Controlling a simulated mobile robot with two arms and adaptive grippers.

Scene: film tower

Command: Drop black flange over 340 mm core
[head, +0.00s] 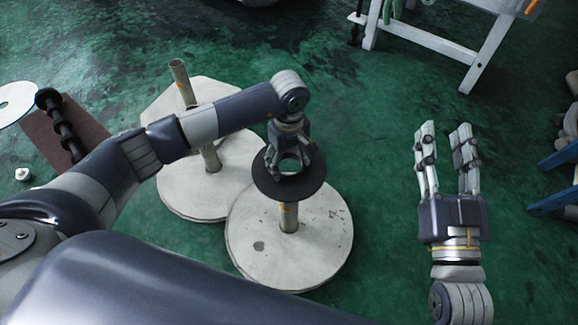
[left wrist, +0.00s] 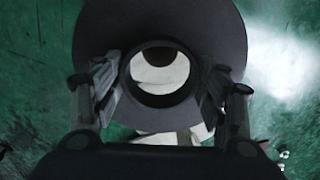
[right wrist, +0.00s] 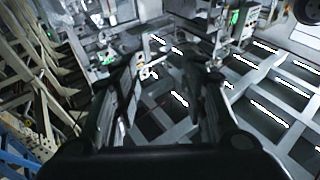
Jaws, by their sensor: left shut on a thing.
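The black flange (head: 309,187) is a dark flat ring with a raised hub, held roughly level above the front pale disc (head: 318,245). My left gripper (head: 288,163) is shut on its hub; the left wrist view shows the fingers (left wrist: 165,95) on either side of the hub and the flange (left wrist: 210,30) around it. A tan core (head: 288,217) stands on the front disc, its upper part hidden by the flange. I cannot tell whether the core enters the hole. Core lengths are not readable. My right gripper (head: 447,148) is open and empty at the right.
A taller core (head: 182,82) stands on the pale disc behind (head: 180,204), partly behind my left arm. A dark spindle (head: 62,127) lies on a brown board at the left. A white trestle (head: 425,40) and blue frame (head: 556,160) stand right. Green floor between is clear.

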